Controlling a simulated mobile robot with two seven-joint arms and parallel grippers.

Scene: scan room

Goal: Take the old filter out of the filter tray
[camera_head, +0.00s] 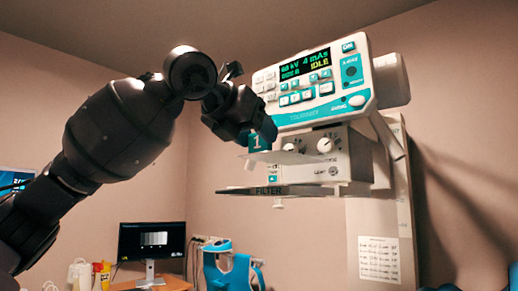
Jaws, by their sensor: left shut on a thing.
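The old filter is a thin, pale plate (285,158) with a teal tab (259,142) marked "1". It shows above the filter tray (236,190), a flat dark shelf labelled "FILTER" under the X-ray head. A gap shows between plate and tray in this view. My left gripper (256,126) is shut on the filter at its teal tab, from above and left. The fingertips are dark and partly merge with the arm, so the exact grip is hard to see. My right gripper is not in view.
The control panel (312,84), reading "IDLE", is close right of my left gripper. The box with two knobs (338,160) is behind the filter. A monitor (152,240) and blue chair-like item (228,272) stand lower down. Space left of the tray looks free.

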